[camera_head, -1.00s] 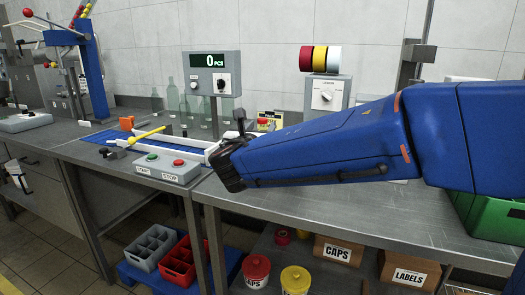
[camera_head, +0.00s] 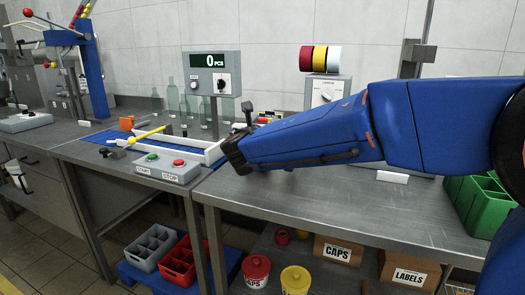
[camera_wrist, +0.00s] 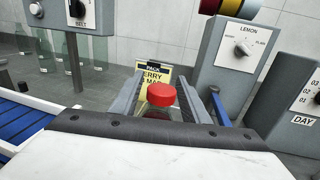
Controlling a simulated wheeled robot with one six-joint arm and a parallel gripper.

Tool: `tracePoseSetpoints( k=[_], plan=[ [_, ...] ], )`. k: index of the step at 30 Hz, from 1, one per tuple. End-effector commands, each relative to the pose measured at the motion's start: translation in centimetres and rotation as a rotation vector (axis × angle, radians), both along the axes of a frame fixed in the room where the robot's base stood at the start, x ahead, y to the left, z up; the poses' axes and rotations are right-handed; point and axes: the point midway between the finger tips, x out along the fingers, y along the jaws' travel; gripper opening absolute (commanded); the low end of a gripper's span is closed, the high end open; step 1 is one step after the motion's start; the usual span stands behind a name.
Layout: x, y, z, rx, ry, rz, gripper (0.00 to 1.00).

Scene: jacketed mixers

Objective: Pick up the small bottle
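In the wrist view, a bright red cap (camera_wrist: 161,95) shows between the two grey fingers of my gripper (camera_wrist: 161,88). It looks like the top of the small bottle; the body below it is mostly hidden, with only a dim reddish patch showing. The fingers are spread, with a gap visible on each side of the cap.
A yellow sign (camera_wrist: 155,75) stands just behind the cap. The lemon dial box (camera_wrist: 235,60) is close on the right, the counter display (camera_head: 212,72) at left. Several clear bottles (camera_head: 171,95) line the wall. A start/stop box (camera_head: 168,168) sits near the front edge.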

Motion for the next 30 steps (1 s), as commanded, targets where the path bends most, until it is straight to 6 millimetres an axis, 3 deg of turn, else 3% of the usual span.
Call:
tracePoseSetpoints(
  k=[1, 5, 30],
  plan=[
    [-0.01, 0.01, -0.01, 0.0, 0.0, 0.0, 0.29],
    [-0.02, 0.01, -0.02, 0.0, 0.0, 0.0, 0.0],
    [-0.04, 0.03, -0.05, 0.0, 0.001, 0.0, 0.0]
  ],
)
